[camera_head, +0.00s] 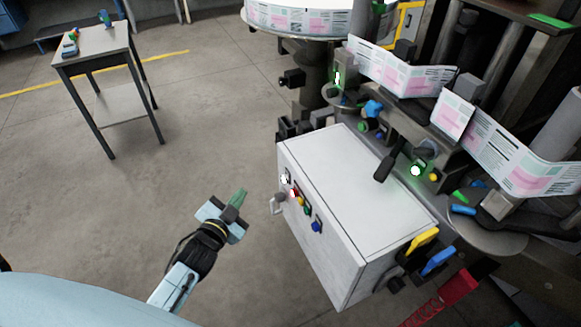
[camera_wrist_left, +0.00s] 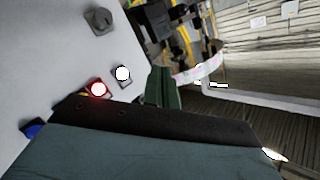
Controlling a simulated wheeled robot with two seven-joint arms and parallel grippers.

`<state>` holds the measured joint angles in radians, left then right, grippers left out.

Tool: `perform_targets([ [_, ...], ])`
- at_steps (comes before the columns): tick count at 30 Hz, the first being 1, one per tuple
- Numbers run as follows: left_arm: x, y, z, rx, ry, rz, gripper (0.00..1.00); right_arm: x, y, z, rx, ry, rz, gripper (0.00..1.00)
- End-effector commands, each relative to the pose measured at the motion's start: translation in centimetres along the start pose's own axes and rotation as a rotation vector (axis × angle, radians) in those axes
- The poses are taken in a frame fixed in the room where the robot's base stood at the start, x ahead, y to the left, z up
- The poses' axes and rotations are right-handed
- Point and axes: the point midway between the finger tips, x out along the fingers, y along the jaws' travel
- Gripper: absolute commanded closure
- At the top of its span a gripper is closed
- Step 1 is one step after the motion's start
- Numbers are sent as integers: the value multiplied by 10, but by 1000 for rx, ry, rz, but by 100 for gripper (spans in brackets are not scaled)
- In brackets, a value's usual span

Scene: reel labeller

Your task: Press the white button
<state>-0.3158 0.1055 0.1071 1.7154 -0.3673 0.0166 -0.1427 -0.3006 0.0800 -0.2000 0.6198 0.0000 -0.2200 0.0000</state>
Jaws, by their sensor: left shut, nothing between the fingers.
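The white button (camera_head: 286,179) is on the side face of the white cabinet (camera_head: 352,180), at the far end of a row of coloured buttons. In the left wrist view the white button (camera_wrist_left: 123,74) is lit-looking and sits beside the red button (camera_wrist_left: 98,89). My left gripper (camera_head: 239,194) is shut and empty, left of the panel with a visible gap to the button. Its green fingers (camera_wrist_left: 163,86) are pressed together and appear just right of the white button in the wrist view. My right gripper is not in view.
Red (camera_head: 294,191), green (camera_head: 306,210) and blue (camera_head: 317,227) buttons share the panel. A grey handle-like part (camera_head: 278,204) sticks out beside them. The labelling machine with its printed label strip (camera_head: 400,77) stands behind. A small table (camera_head: 97,42) is far left; the floor between is clear.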

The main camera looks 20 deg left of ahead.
Motion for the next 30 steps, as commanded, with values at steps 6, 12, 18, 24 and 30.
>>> perform_targets([
  [6, 0, 0, 0, 0, 0, 0, 100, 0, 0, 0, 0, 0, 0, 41],
  [12, 8, 6, -5, -1, 1, -1, 100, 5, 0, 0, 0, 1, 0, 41],
  [18, 27, 20, -18, -3, 4, -1, 100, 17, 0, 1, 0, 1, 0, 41],
  [24, 46, 34, -32, -3, 2, -1, 100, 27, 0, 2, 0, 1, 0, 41],
  [30, 58, 42, -42, -1, 0, -1, 100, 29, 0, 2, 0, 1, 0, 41],
])
